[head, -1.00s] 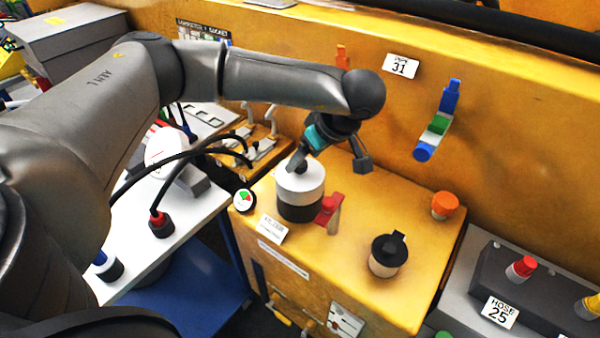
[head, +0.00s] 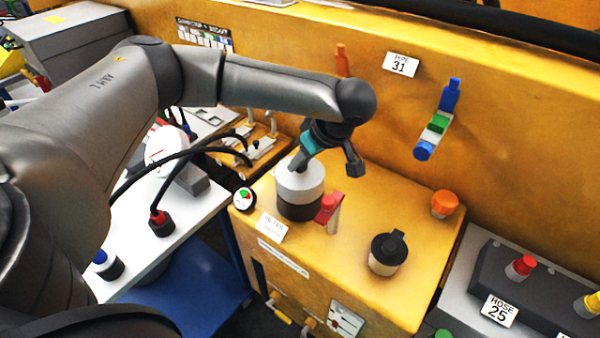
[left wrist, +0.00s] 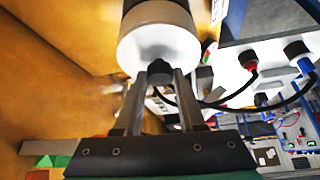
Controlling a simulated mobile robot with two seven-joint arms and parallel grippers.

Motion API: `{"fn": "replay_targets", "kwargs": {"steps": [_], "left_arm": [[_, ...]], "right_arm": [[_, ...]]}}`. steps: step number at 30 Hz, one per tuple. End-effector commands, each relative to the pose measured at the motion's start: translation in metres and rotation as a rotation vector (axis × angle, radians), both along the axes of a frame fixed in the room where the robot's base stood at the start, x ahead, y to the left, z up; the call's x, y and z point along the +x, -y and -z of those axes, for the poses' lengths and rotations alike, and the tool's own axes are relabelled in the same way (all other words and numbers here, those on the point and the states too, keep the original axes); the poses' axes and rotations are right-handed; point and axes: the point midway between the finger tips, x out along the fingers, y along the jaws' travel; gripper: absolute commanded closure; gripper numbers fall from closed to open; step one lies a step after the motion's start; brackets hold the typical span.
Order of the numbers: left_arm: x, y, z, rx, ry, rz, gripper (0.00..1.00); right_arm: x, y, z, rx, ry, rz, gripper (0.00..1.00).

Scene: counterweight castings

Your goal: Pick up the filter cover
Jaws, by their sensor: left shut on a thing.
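The filter cover (head: 300,184) is a light grey-white round cap on a dark cylindrical body (head: 299,209) on the yellow housing. In the head view it looks seated on that body, with no clear gap. My left gripper (head: 298,162) comes down onto its top from above. In the left wrist view the white filter cover (left wrist: 158,42) fills the top middle, and the fingers of my left gripper (left wrist: 160,76) are shut on its small dark knob. The fingers partly hide the knob in the head view. My right gripper is not in view.
A red-handled part (head: 328,209) stands close beside the filter. A black-lidded cup (head: 388,254) and an orange cap (head: 444,204) sit farther right on the yellow housing (head: 400,300). A round gauge (head: 245,199) and a white label card (head: 270,227) are at its left edge. Black cables (head: 190,153) hang at left.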

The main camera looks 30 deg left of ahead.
Motion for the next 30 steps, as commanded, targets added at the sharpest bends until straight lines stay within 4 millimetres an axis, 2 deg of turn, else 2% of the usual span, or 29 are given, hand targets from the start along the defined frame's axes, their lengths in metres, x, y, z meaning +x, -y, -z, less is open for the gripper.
{"fn": "replay_targets", "kwargs": {"steps": [3,22,26,30], "left_arm": [[0.000,0.000,0.000,0.000,0.000,0.000,1.00],[0.001,0.000,-0.003,0.000,0.002,0.000,1.00],[0.001,0.000,-0.013,0.000,0.004,0.000,1.00],[0.001,0.000,-0.034,-0.001,0.007,0.000,1.00]], "right_arm": [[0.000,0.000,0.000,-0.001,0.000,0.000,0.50],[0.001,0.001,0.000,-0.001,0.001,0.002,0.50],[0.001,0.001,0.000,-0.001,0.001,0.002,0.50],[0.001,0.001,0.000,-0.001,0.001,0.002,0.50]]}}
